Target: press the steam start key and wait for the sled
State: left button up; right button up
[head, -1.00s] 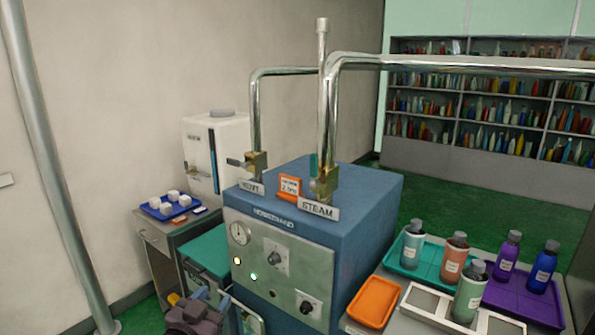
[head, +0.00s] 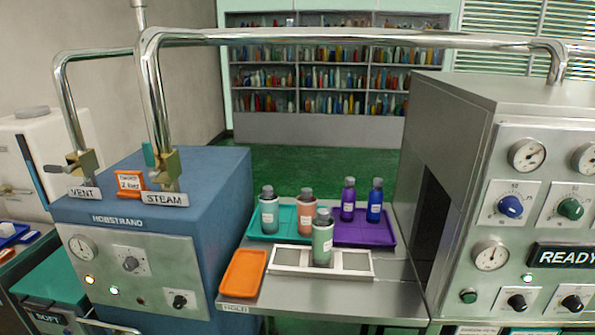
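The steam tunnel (head: 505,220) stands at the right with a dark side opening. Its display (head: 568,257) reads READY. A small green round button (head: 468,296) is on its lower panel; I cannot tell whether it is the steam start key. A white framed carrier (head: 272,262), possibly the sled, lies on the metal table outside the opening. A green bottle (head: 322,240) stands upright on it. The blue boiler (head: 215,200) at the left has a STEAM plate (head: 165,199) and a VENT plate (head: 83,193). Neither of my grippers is in view.
A teal tray (head: 284,236) holds a green and a salmon bottle. A purple tray (head: 382,236) holds a purple and a blue bottle. An empty orange tray (head: 243,273) lies near a HOLD label. A steel pipe (head: 350,35) crosses overhead. Bottle shelves line the back.

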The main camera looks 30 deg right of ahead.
aim_at(470, 296)
jog(key=z, duration=2.35)
